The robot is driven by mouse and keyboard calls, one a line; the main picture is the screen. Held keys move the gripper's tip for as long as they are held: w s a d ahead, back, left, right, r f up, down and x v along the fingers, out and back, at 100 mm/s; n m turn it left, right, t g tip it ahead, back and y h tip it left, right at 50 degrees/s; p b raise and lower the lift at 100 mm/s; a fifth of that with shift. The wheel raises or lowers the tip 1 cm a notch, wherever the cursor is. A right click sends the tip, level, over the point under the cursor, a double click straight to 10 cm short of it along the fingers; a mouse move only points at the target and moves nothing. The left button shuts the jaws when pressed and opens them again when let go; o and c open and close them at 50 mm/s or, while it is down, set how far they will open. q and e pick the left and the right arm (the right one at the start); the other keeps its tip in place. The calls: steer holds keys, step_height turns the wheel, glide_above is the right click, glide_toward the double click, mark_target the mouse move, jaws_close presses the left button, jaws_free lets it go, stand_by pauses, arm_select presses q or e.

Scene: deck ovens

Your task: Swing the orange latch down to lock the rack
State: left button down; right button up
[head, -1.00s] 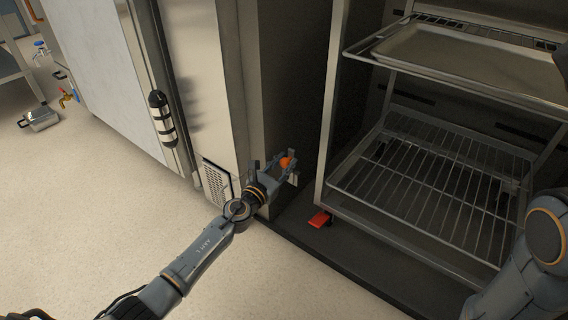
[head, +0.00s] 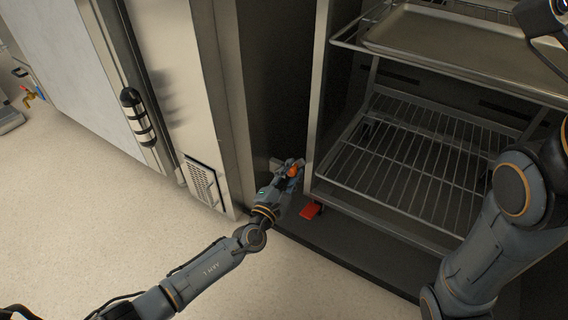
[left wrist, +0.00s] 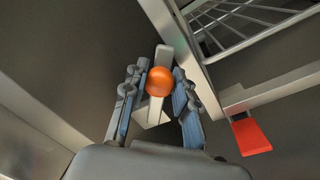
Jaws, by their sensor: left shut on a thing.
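The latch's orange ball knob (left wrist: 159,81) sits between the two fingers of my left gripper (left wrist: 159,95) in the left wrist view, on a pale metal lever (left wrist: 163,56). In the head view my left gripper (head: 288,173) is shut on the orange knob (head: 294,170), low beside the rack's front left post. The rack (head: 322,100) stands in the dark bay with its wire shelves. The fingers partly cover the knob in the head view. My right arm shows at the right; its fingertips are not clear in the head view.
A red pedal (head: 311,210) is at the rack's foot, just right of my left gripper; the left wrist view shows it too (left wrist: 251,137). A metal tray (head: 440,45) lies on the upper shelf. A steel cabinet (head: 190,90) stands left. The floor (head: 110,210) in front is clear.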

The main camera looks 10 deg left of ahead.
arm_select(q)
steer(key=shift+s+d+f+m, duration=0.2)
steer(key=shift+d+f+m, duration=0.4)
steer(key=shift+m, duration=0.5)
steer(key=f+m, duration=0.1)
steer(key=d+f+m, duration=0.1)
steer(key=m, duration=0.1)
steer(key=shift+s+b, duration=0.2)
steer(key=shift+b, duration=0.1)
steer(key=f+m, duration=0.1)
steer(key=f+m+h, duration=0.1)
steer(key=m, duration=0.1)
steer(key=shift+s+d+f+b, duration=0.1)
steer(key=shift+d+f+b, duration=0.2)
steer(key=shift+d+b, duration=0.05)
steer(key=shift+f+m, duration=0.8)
steer(key=shift+m, duration=0.5)
steer(key=c, duration=1.3)
jaws_free()
steer(key=shift+s, duration=0.15)
steer(key=v, duration=1.2)
steer(key=shift+f, duration=0.1)
